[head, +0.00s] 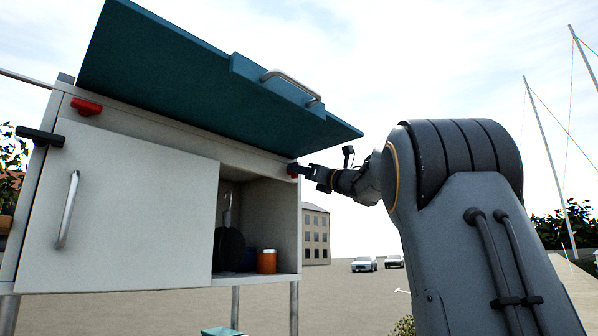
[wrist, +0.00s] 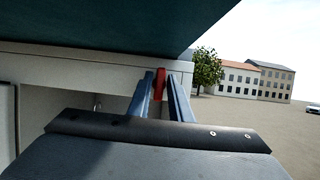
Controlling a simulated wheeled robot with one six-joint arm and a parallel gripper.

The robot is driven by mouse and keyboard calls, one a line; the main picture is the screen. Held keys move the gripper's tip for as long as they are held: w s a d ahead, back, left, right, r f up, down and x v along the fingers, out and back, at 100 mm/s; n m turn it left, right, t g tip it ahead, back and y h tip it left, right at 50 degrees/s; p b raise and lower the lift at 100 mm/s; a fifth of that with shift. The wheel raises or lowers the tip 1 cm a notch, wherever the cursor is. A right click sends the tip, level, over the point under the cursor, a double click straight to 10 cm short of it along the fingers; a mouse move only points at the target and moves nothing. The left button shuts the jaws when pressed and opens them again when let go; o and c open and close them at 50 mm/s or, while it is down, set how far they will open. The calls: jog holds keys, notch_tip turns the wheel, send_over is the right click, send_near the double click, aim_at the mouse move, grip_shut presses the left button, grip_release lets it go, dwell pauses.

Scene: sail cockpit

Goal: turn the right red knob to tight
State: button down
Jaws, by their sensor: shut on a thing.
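The right red knob (wrist: 160,84) is upright between my fingers in the wrist view, on the cabinet's front rail near its right end. In the head view only a bit of this knob (head: 292,168) shows. My gripper (head: 302,170) reaches it from the right and is shut on it; the two blue-grey fingers also show in the wrist view (wrist: 161,92). The marks for tight cannot be made out. Another red knob (head: 86,107) lies sideways at the left end of the rail.
A teal lid (head: 200,75) with a metal handle (head: 290,84) is raised just above my gripper. The white cabinet (head: 130,200) has an open right compartment with an orange container (head: 267,261) in it. A black latch (head: 40,136) is at the left. Open ground lies to the right.

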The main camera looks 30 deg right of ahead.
jog(key=shift+m+h, duration=0.4)
jog(key=shift+m, duration=0.1)
jog(key=shift+a+r+m+h+p, duration=0.1)
jog(key=shift+m+h+p, duration=0.8)
jog(key=shift+m, duration=1.3)
jog(key=shift+d+m+h+p, duration=0.1)
jog(key=shift+m+h+p, duration=0.45)
jog(key=shift+m+h, duration=1.15)
jog(key=shift+a+r+m+h+p, duration=0.1)
jog(key=shift+m+h+p, duration=0.5)
jog(key=shift+m, duration=2.1)
jog(key=shift+f+g, duration=0.1)
jog(key=shift+g, duration=0.2)
jog(key=c, duration=1.8)
grip_release()
jog(key=b+v, duration=0.3)
jog(key=v, duration=0.5)
